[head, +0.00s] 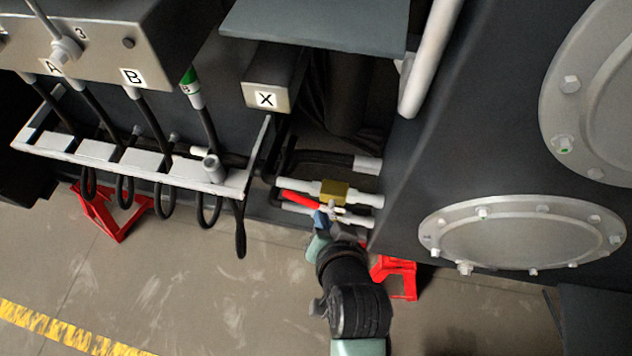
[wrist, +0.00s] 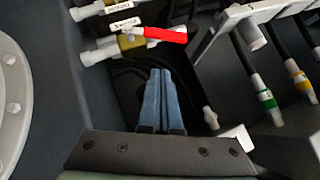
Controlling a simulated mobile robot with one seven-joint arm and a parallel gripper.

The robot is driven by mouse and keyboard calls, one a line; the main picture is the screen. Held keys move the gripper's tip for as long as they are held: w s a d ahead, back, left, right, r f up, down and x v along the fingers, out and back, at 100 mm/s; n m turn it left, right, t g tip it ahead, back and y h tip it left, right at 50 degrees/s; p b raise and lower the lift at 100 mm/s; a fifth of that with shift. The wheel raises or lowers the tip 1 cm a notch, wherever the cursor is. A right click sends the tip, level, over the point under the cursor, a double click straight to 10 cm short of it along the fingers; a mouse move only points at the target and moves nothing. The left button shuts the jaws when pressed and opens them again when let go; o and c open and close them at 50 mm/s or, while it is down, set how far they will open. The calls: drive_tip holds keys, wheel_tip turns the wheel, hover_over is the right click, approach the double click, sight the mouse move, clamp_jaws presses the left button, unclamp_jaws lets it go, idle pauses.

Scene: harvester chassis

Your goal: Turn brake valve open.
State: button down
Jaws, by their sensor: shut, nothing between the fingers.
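A valve with a brass body (head: 336,191) and white pipe ends sits low in the recess of the chassis in the head view. Its red handle (head: 300,200) sticks out to the left, roughly lengthwise to the pipe but at a slight angle. In the wrist view the red handle (wrist: 166,34) points right from the brass body (wrist: 131,42). A second brass valve (wrist: 89,3) with a small white label lies at the top edge. My gripper (wrist: 160,72) is shut and empty, its blue fingers together below the handle in that view, apart from it. My gripper (head: 321,215) partly overlaps the valve in the head view.
A white rack (head: 178,170) with several hoses stands left of the valve. A box marked X (head: 266,98) is above. A dark panel with round bolted covers (head: 523,236) is on the right. Red stands (head: 395,277) are below. Open floor lies in front.

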wheel_tip(320, 180, up, 2)
drive_tip(key=b, duration=0.1)
hover_over(303, 200)
drive_tip(key=s+d, duration=0.2)
drive_tip(key=s, duration=0.1)
wheel_tip(303, 200, down, 5)
drive_tip(key=f, duration=0.1)
drive_tip(key=w+a+f+b, duration=0.1)
drive_tip(key=f, duration=0.1)
drive_tip(key=shift+w+a+f, duration=0.1)
drive_tip(key=shift+w+f, duration=0.1)
drive_tip(key=shift+f, duration=0.05)
drive_tip(key=shift+a+f, duration=0.25)
drive_tip(key=shift+f, duration=0.25)
drive_tip(key=shift+w+a+p, duration=0.1)
drive_tip(key=shift+a+p, duration=0.05)
drive_tip(key=shift+p, duration=0.2)
